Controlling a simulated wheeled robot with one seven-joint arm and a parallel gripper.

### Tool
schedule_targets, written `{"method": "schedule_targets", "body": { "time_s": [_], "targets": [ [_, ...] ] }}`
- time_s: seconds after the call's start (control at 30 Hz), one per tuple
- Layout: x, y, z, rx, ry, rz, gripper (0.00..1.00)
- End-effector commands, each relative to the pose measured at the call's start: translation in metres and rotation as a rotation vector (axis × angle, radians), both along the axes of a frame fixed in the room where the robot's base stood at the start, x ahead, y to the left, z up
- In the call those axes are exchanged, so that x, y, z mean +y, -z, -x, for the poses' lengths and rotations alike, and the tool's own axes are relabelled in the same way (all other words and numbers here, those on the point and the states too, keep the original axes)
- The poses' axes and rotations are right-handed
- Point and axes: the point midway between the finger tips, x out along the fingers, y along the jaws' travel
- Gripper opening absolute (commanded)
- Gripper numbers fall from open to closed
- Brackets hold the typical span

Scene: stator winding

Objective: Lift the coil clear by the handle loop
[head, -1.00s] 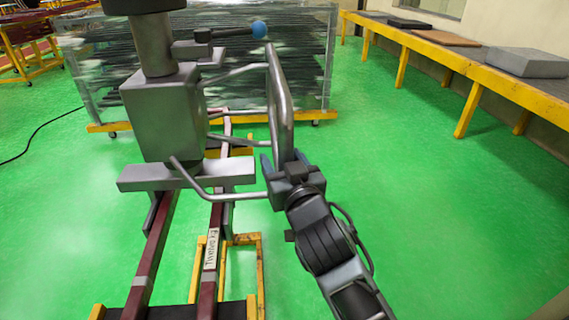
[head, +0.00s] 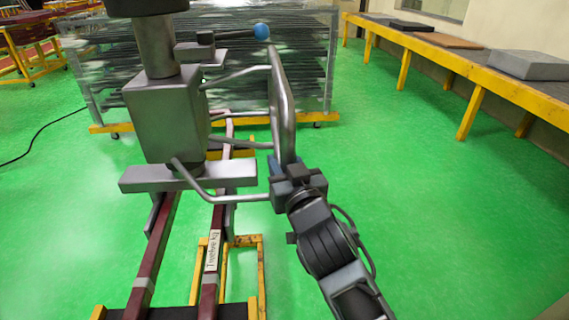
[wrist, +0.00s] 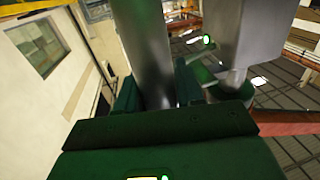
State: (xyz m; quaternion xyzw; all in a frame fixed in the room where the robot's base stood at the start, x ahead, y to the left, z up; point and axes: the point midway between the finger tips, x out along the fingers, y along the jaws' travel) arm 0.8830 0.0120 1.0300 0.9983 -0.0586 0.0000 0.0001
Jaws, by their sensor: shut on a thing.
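The handle loop (head: 283,95) is a grey metal bar, nearly upright, joined by thin rods to a grey box-shaped unit (head: 168,120) on a column. My gripper (head: 284,168) is at the loop's lower end with its fingers shut around the bar. In the wrist view the bar (wrist: 143,45) passes between the green-tinted fingers of my gripper (wrist: 157,95). The fingers hide the bar's lowest part. No separate wound coil can be made out; I cannot tell whether the unit itself is the coil.
A lever with a blue ball (head: 261,31) sticks out above the loop. Dark red rails (head: 155,255) and a yellow frame (head: 262,275) stand below the unit. A clear-sided rack (head: 300,70) is behind. The green floor to the right is free up to the yellow bench (head: 480,78).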

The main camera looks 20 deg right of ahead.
Motion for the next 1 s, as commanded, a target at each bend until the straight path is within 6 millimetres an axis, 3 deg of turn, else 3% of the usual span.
{"method": "schedule_targets", "body": {
  "time_s": [0.7, 0.73, 1.0],
  "targets": [
    [0.0001, 0.0001, 0.0001, 0.000, 0.000, 0.000, 0.00],
    [0.0001, 0.0001, 0.0001, 0.000, 0.000, 0.000, 0.34],
    [0.0001, 0.0001, 0.0001, 0.000, 0.000, 0.000, 0.08]
  ]
}}
